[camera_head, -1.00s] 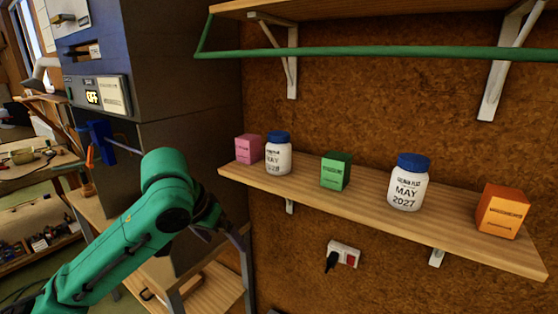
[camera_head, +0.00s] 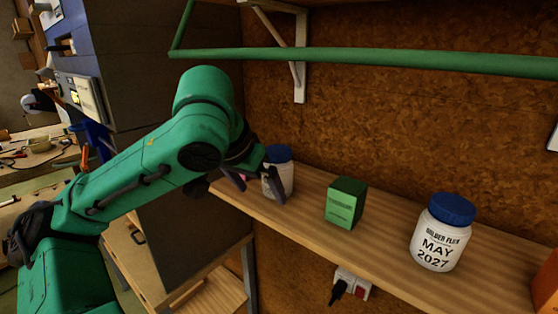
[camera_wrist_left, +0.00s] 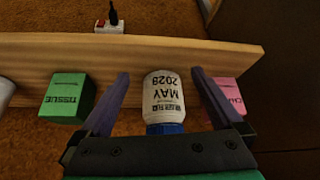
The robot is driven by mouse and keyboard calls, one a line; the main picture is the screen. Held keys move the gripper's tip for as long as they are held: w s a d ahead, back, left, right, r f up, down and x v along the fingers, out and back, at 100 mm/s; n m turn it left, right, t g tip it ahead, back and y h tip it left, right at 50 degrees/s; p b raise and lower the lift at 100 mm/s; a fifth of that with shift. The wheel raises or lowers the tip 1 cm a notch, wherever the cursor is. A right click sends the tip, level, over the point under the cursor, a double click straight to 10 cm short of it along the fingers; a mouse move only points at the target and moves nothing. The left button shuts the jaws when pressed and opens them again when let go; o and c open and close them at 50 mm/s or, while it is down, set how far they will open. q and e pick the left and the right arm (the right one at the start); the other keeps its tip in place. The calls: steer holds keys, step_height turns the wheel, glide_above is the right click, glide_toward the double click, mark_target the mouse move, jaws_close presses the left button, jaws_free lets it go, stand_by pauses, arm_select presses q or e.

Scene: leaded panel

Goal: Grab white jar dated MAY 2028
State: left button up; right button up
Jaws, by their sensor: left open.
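The white jar with a blue lid dated MAY 2028 (camera_head: 287,178) stands upright on the wooden shelf, partly hidden by my gripper in the head view. In the left wrist view the jar (camera_wrist_left: 163,95) appears upside down, with its label readable. My left gripper (camera_head: 257,185) is open at the jar. In the wrist view its two fingers (camera_wrist_left: 160,76) stand on either side of the jar, with gaps visible. A second white jar dated MAY 2027 (camera_head: 440,235) stands farther right on the shelf. My right gripper is not in view.
A green box (camera_head: 345,203) stands between the jars, and an orange box (camera_head: 546,290) is at the right edge. A pink box (camera_wrist_left: 230,92) is close beside one finger. A green rail (camera_head: 400,60) runs above the shelf (camera_head: 385,243). A wall socket (camera_head: 352,283) is below.

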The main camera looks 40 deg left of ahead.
arm_select(q)
steer(key=shift+w+a+r+p, duration=0.1)
steer(key=shift+w+p, duration=0.1)
steer(key=shift+w, duration=0.3)
steer(key=shift+w+a+r+p, duration=0.1)
steer(key=shift+w+p, duration=0.05)
steer(key=shift+w, duration=0.3)
steer(key=w, duration=0.2)
steer(key=w+a+p, duration=0.1)
steer(key=w, duration=0.1)
steer(key=w+f+p, duration=0.1)
steer(key=w, duration=0.1)
steer(key=shift+a, duration=0.2)
steer(key=shift+w+f+p, duration=0.1)
steer(key=shift+f+p, duration=0.25)
steer(key=shift+f, duration=0.05)
steer(key=shift+s, duration=0.3)
steer(key=shift+s+r, duration=0.1)
steer(key=shift+c, duration=1.2)
steer(key=shift+d, duration=0.1)
steer(key=c, duration=1.3)
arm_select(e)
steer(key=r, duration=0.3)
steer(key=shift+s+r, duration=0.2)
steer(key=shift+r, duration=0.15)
